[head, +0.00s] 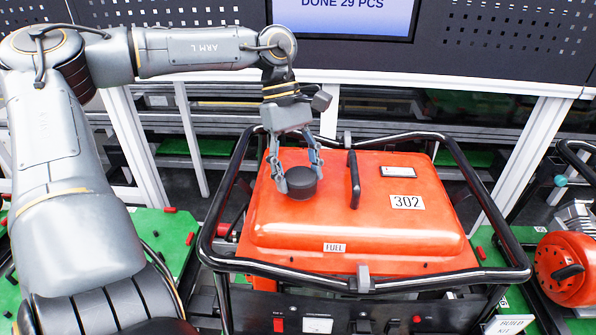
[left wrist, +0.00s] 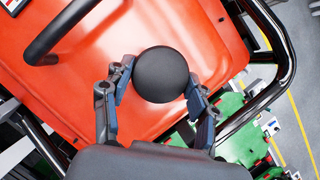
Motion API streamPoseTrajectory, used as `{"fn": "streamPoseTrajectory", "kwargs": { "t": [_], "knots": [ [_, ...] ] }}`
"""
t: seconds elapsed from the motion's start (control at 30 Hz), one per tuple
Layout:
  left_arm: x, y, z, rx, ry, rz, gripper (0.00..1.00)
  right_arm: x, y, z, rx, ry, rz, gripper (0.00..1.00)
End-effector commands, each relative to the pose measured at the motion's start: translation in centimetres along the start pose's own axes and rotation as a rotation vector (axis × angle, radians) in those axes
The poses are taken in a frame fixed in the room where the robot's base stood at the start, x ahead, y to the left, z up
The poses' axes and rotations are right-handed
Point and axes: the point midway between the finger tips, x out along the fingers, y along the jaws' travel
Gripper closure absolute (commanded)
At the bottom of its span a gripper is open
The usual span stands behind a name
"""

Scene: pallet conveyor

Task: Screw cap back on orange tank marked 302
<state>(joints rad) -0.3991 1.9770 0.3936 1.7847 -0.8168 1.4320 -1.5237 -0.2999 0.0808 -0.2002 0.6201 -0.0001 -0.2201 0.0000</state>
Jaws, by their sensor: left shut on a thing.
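The orange tank (head: 360,228) is marked 302 on a white label (head: 407,202) and sits inside a black tube frame. A round black cap (head: 301,182) is at the left part of the tank's top. My left gripper (head: 297,180) comes down over it with its fingers closed on the cap's sides. In the left wrist view, the cap (left wrist: 161,74) sits between the two fingertips of my left gripper (left wrist: 160,98), above the orange surface. The underside of the cap and the tank's opening are hidden, so I cannot tell how it is seated. My right gripper is not in view.
A black handle (head: 354,180) stands up from the tank just right of the cap. The black tube frame (head: 224,172) surrounds the tank. A second machine with an orange round part (head: 566,268) stands at the right. Green pallets (head: 168,240) lie below.

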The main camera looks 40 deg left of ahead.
Motion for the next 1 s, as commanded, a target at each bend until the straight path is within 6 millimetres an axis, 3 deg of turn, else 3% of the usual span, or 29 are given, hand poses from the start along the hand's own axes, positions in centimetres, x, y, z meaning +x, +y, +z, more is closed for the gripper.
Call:
{"fn": "streamPoseTrajectory", "kwargs": {
  "t": [0.43,0.83,1.0],
  "knots": [
    [0.1,0.3,0.0,0.328,0.001,-0.136,0.72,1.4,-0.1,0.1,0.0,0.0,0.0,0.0],
    [0.0,0.3,0.1,0.38,0.001,-0.155,0.72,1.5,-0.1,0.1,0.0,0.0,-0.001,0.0],
    [0.2,0.5,0.1,0.538,0.003,-0.225,0.72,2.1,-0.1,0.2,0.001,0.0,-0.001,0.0]
  ]
}}
